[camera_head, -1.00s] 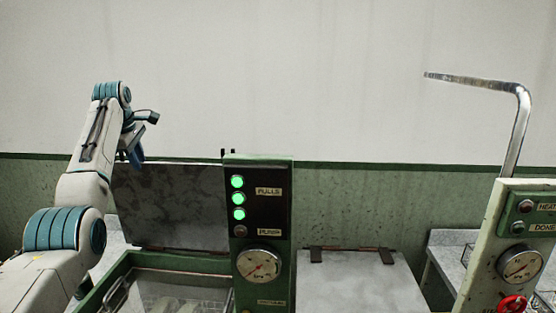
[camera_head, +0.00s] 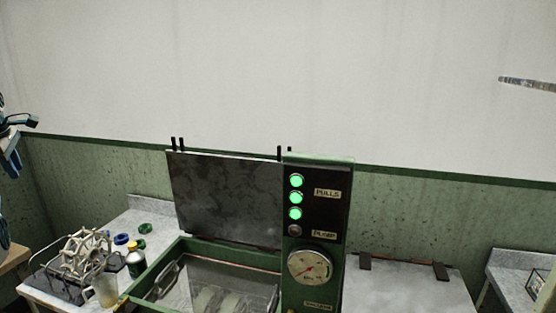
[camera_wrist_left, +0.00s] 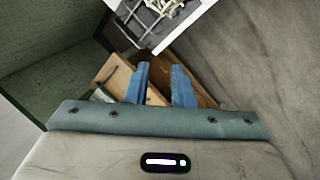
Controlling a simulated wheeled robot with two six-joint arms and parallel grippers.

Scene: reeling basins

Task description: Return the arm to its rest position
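My left arm shows only as a sliver at the left edge of the head view, with the blue fingers of my left gripper (camera_head: 10,155) pointing down, clear of the basin. In the left wrist view, the two blue fingers of my left gripper (camera_wrist_left: 160,68) stand apart with nothing between them. Brown wooden surfaces lie beyond the fingertips. My right arm and right gripper are in neither view.
A green basin (camera_head: 150,277) with its dark lid (camera_head: 227,197) raised stands beside a control panel (camera_head: 317,240) with three green lamps lit. A side table (camera_head: 50,301) at left holds a spoked reel (camera_head: 85,250), a jug (camera_head: 104,289) and a bottle (camera_head: 135,262).

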